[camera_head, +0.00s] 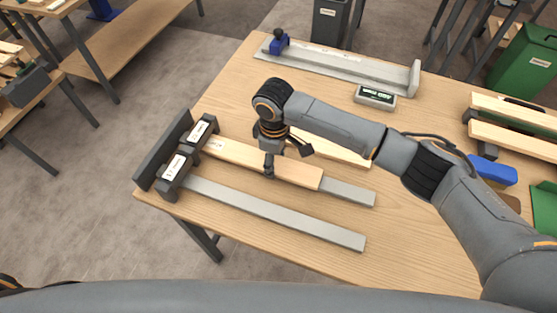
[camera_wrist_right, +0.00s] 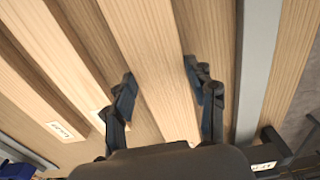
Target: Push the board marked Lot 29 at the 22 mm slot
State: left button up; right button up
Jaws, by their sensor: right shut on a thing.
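My right gripper (camera_head: 268,170) points down and is shut on a pale wooden board (camera_head: 235,156). In the right wrist view the board (camera_wrist_right: 160,95) lies between the two fingers. Its left end in the head view is close to the upper of two dark labelled blocks (camera_head: 203,130); whether they touch, I cannot tell. The lower dark block (camera_head: 176,166) also carries a white label. The label print is too small to read, so I cannot pick out the 22 mm slot or Lot 29. My left gripper is not in view.
A bare grey rail (camera_head: 275,211) runs from the lower block, parallel to the board. Another board (camera_head: 335,149) lies partly behind my arm. A long grey gauge (camera_head: 340,68) and a small display box (camera_head: 375,97) are at the back. Boards and a blue object (camera_head: 493,169) are at right.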

aim_at(295, 170)
jog(key=shift+w+a+f, duration=0.15)
jog(key=shift+a+f, duration=0.05)
jog(key=shift+a, duration=0.55)
jog(key=shift+a, duration=0.1)
jog(key=shift+w+a+b, duration=0.35)
jog(key=shift+a+b, duration=0.2)
jog(key=shift+a, duration=0.3)
jog(key=shift+a, duration=0.1)
jog(key=shift+d+r+p, duration=0.1)
jog(key=shift+d+p, duration=0.3)
jog(key=shift+p, duration=0.15)
jog(key=shift+s+d+p, duration=0.45)
jog(key=shift+d+p, duration=0.65)
jog(key=shift+d, duration=0.2)
jog(key=shift+s+d+p, duration=0.45)
jog(key=shift+d+p, duration=0.6)
jog(key=shift+d, duration=0.25)
jog(key=shift+s+d+p, duration=0.45)
jog(key=shift+d+p, duration=0.65)
jog(key=shift+d, duration=0.2)
